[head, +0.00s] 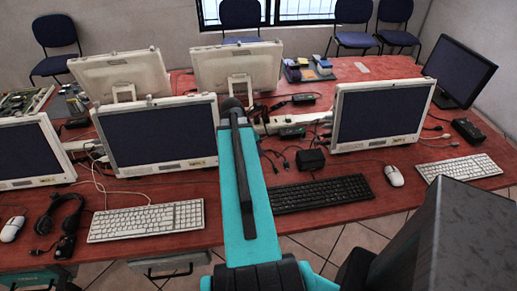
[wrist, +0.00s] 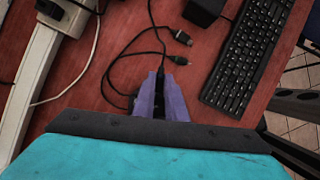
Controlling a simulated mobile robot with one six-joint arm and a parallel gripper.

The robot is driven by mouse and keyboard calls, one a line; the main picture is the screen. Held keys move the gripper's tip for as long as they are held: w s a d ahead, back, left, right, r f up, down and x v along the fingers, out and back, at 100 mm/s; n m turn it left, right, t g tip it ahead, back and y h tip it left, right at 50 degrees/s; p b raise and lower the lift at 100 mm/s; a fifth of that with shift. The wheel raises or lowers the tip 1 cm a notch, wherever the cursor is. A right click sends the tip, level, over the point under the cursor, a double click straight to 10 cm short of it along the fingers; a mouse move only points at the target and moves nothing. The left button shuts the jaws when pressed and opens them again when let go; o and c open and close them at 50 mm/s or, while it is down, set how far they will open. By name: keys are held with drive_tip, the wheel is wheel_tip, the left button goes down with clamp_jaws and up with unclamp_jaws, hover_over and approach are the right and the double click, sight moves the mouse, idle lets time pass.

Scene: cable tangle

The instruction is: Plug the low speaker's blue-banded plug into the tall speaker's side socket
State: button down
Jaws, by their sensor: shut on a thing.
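In the wrist view my gripper (wrist: 161,76) has its two purple fingers close together over the red table. A thin black cable (wrist: 152,18) comes down from the top of the picture to the fingertips. The fingers are shut on a dark cable end, mostly hidden between them; I see no blue band. A small black box (wrist: 205,9), perhaps the low speaker, stands at the top; the head view shows a similar box (head: 310,159) right of my arm. In the head view my arm hides the gripper. I cannot make out the tall speaker or its side socket.
Loose black cable ends (wrist: 181,38) lie just right of the fingertips. A black keyboard (wrist: 247,55) is further right. A white power strip (wrist: 68,17) and pale trunking (wrist: 28,75) are on the left. Monitors (head: 160,132) (head: 383,113) stand either side of my arm.

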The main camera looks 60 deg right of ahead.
drive_tip(key=shift+w+a+f, duration=0.15)
drive_tip(key=shift+a, duration=0.3)
idle(0.5)
drive_tip(key=c, duration=1.7)
unclamp_jaws()
drive_tip(key=shift+a, duration=0.1)
drive_tip(key=shift+d+b+v, duration=0.15)
drive_tip(key=shift+b+v, duration=0.05)
drive_tip(key=shift+v, duration=1)
drive_tip(key=shift+d+b+v, duration=0.1)
drive_tip(key=shift+b+v, duration=0.1)
drive_tip(key=shift+v, duration=1)
drive_tip(key=shift+d+b+v, duration=0.2)
drive_tip(key=shift+b+v, duration=0.5)
drive_tip(key=shift+v, duration=4)
